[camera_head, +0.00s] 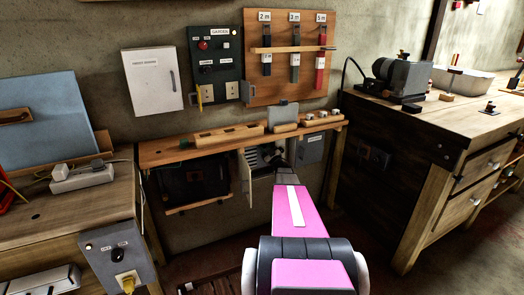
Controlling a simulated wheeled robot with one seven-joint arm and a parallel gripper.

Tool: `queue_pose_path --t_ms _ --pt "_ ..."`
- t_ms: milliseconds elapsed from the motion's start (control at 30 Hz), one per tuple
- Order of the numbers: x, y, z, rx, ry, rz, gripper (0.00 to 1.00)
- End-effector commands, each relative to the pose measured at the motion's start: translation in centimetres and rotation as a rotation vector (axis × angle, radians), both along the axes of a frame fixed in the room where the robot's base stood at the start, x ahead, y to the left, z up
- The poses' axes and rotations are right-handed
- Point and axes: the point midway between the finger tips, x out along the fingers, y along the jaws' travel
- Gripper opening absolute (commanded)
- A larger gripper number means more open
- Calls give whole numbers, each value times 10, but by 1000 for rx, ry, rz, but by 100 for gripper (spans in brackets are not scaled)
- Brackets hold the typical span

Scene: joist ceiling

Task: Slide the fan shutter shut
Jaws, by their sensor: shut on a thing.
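My gripper (277,160) is at the end of my pink arm, below the middle of the narrow wooden wall shelf. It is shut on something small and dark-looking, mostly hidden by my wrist. Just left of it is a pale slatted panel (264,153) in an opening under the shelf, which may be the fan shutter. A pale upright door or plate (245,178) stands at the left edge of this opening. How far the shutter covers the opening cannot be told. Left of that is a dark recessed unit (190,178) with a wooden bar below it.
The wall shelf (165,152) carries wooden blocks and a grey plate (283,113) just above my gripper. A grey box (310,150) hangs close on the right. Workbenches stand left (30,215) and right (420,120). Some floor shows between them.

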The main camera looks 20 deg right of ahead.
Motion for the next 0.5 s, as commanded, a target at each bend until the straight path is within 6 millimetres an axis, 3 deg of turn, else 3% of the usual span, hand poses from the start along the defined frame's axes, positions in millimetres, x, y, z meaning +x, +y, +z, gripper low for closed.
queue_pose_path --t_ms 167,200,500 --pt "0 -4 -1 6 2 -10 0" --pt "0 -5 0 6 2 -10 40" --pt "0 -3 0 5 1 -8 40"
